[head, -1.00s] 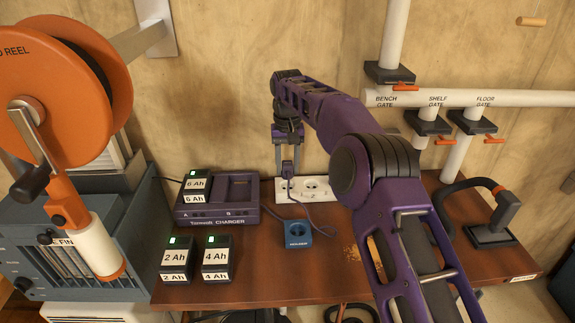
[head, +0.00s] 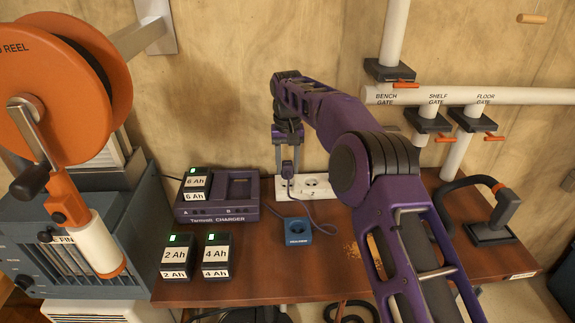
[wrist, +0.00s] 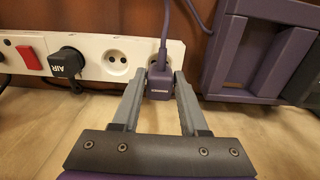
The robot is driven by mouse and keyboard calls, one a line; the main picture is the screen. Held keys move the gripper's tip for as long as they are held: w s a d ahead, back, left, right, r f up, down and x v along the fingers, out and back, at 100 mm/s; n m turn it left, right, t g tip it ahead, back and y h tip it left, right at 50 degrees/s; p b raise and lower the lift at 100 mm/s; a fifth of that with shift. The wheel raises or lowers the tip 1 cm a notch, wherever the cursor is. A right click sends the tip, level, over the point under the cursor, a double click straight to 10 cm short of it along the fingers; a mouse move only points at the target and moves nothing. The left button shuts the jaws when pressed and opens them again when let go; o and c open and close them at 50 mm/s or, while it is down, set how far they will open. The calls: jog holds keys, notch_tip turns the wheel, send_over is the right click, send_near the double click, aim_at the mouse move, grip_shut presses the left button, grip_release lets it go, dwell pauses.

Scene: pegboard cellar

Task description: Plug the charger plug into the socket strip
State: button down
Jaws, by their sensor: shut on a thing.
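The purple charger plug (wrist: 159,83) is between the two fingers of my gripper (wrist: 160,92), which is shut on it. In the head view my gripper (head: 287,152) points down, with the plug (head: 287,168) at the left end of the white socket strip (head: 322,195). In the wrist view the plug covers the end outlet of the strip (wrist: 90,50). I cannot tell whether its pins are in or only in front. A free round outlet (wrist: 117,60) shows beside it. The plug's cord (head: 322,212) curls to the right on the bench.
A black plug marked AIR (wrist: 66,63) and a red switch (wrist: 29,58) are on the strip. The purple charger (head: 225,203) stands close left of my gripper in the head view. Two batteries (head: 177,257) (head: 216,256) and a blue block (head: 298,231) stand in front.

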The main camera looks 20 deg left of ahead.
jog(key=shift+f, duration=1.9)
dwell(2.6)
dwell(0.4)
grip_release()
jog(key=shift+r, duration=0.15)
jog(key=shift+r, duration=0.1)
jog(key=shift+r, duration=3.45)
